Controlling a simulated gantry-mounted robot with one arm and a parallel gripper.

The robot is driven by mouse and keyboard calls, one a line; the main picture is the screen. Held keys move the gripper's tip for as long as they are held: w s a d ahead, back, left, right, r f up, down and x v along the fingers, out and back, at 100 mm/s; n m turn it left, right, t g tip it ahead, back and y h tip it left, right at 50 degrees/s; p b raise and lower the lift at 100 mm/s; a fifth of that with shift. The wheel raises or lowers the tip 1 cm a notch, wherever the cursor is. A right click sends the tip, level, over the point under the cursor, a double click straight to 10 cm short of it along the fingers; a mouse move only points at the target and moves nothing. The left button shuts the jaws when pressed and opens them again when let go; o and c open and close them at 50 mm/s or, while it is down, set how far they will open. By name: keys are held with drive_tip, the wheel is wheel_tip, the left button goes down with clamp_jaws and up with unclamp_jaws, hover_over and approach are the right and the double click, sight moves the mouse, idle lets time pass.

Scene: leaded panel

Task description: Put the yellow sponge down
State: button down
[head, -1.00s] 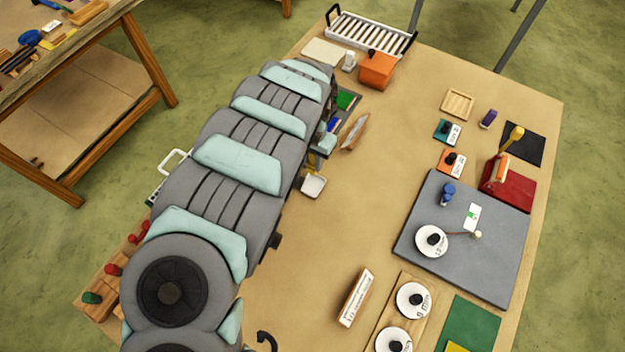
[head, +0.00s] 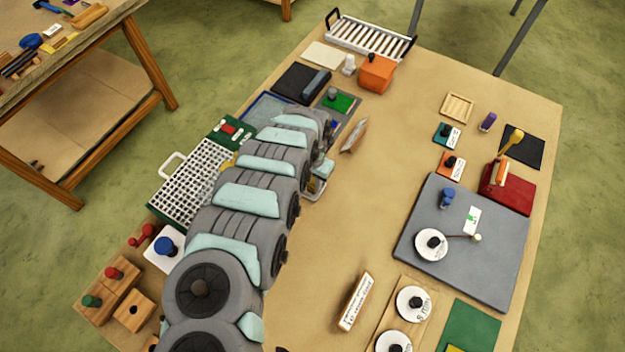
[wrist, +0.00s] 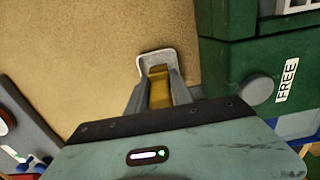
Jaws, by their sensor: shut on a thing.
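In the wrist view my gripper (wrist: 158,78) is shut on the yellow sponge (wrist: 160,92), which shows between the two grey fingers. A small pale-rimmed dish (wrist: 143,61) lies just beyond the fingertips, and the sponge's far end overlaps it in the picture. I cannot tell whether the sponge touches the dish or hangs above it. In the head view the dish (head: 319,189) shows beside the end of my arm, partly covered by it. The fingers and sponge cannot be made out clearly there.
A green box (wrist: 235,70) marked FREE with a grey knob stands close on the wrist view's right. An orange box (head: 377,73) is at the back. The table's middle (head: 370,215) is mostly clear.

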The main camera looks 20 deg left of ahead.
drive_tip(key=shift+f, duration=0.2)
drive_tip(key=c, duration=1.1)
unclamp_jaws()
drive_tip(key=shift+c, duration=0.2)
wheel_tip(320, 180, up, 12)
drive_tip(key=shift+f, duration=0.1)
drive_tip(key=shift+r, duration=0.25)
